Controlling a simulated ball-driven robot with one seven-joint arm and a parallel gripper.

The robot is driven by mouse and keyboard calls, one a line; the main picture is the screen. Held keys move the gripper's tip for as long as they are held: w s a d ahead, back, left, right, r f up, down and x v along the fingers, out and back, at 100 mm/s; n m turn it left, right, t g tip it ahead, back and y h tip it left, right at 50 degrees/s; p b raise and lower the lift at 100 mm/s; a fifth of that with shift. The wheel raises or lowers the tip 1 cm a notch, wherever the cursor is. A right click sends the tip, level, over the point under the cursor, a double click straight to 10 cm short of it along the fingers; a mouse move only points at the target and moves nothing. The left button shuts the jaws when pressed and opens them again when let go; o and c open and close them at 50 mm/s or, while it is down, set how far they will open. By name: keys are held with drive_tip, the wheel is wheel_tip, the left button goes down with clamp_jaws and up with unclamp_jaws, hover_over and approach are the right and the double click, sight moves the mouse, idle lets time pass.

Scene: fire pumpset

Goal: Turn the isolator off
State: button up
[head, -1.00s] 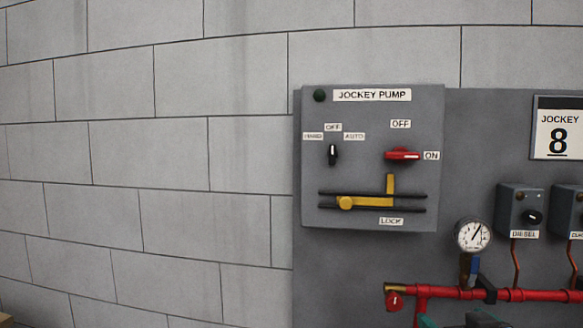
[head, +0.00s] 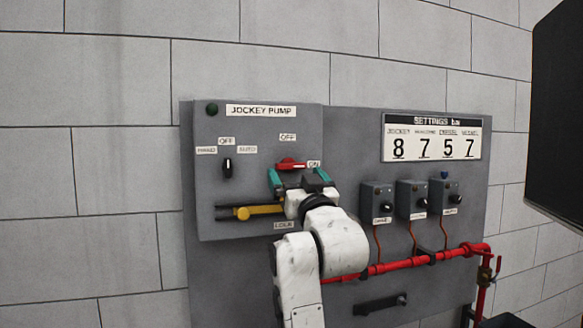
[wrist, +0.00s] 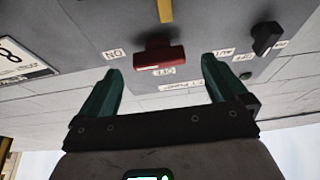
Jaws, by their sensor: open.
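The isolator is a red handle (head: 290,163) on the grey JOCKEY PUMP box (head: 205,180). It lies about level, with the ON label (head: 314,164) at its right and the OFF label (head: 288,137) above. My gripper (head: 299,178) is open in front of the isolator, its teal fingers partly below it in the head view. In the wrist view, which is upside down, the red handle (wrist: 158,57) shows between and beyond the open fingers of my gripper (wrist: 162,67). I see no clear contact.
A yellow lock slider (head: 250,211) sits on dark rails below the isolator, partly hidden by my arm. A black selector knob (head: 227,168) is at left. Small switch boxes (head: 376,203) and red pipe (head: 400,262) lie right. A dark panel (head: 560,110) stands at far right.

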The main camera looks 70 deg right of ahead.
sight(290, 166)
drive_tip(key=shift+x, duration=1.5)
drive_tip(key=shift+s, duration=0.1)
drive_tip(key=shift+p, duration=0.3)
drive_tip(key=c, duration=1.1)
